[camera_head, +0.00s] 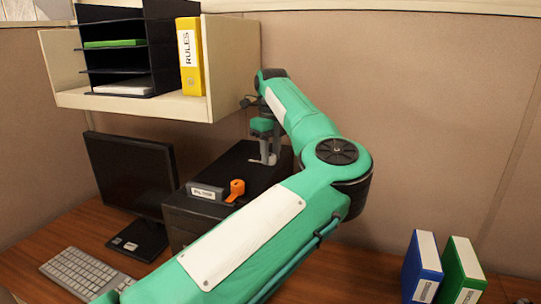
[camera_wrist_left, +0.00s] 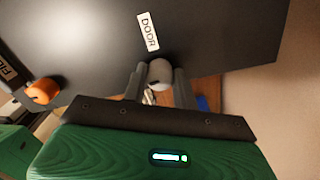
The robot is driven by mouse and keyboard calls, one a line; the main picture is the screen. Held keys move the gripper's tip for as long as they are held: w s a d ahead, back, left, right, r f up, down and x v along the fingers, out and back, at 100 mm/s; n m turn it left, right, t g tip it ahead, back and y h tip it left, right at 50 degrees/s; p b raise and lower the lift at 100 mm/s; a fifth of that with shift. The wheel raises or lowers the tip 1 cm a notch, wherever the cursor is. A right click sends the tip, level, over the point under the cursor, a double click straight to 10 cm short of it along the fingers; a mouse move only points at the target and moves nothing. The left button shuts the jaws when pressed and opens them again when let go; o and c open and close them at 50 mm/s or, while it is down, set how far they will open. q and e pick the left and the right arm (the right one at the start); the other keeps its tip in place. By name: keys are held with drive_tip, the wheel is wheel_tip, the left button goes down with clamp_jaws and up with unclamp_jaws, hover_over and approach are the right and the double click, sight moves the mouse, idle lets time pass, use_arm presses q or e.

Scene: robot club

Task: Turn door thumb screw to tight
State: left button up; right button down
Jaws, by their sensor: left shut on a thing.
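The door thumb screw (camera_wrist_left: 160,72) has a pale grey rounded head and sits beside a white "DOOR" label (camera_wrist_left: 148,31) on the black box's top in the left wrist view. My left gripper (camera_wrist_left: 160,82) is shut on it, one finger on each side of the head. In the head view my left gripper (camera_head: 266,155) points down at the far right part of the black box (camera_head: 240,163). The screw's marking and how far it is turned cannot be made out. My right gripper is not in view.
An orange knob (camera_head: 236,189) and a "FILTER" label (camera_head: 207,191) are on the box's near side. A monitor (camera_head: 130,175) and keyboard (camera_head: 86,272) stand left. A shelf (camera_head: 135,103) hangs above. Blue (camera_head: 422,268) and green (camera_head: 462,272) binders stand at right.

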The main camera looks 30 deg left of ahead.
use_arm(q)
drive_tip(key=shift+m, duration=0.9)
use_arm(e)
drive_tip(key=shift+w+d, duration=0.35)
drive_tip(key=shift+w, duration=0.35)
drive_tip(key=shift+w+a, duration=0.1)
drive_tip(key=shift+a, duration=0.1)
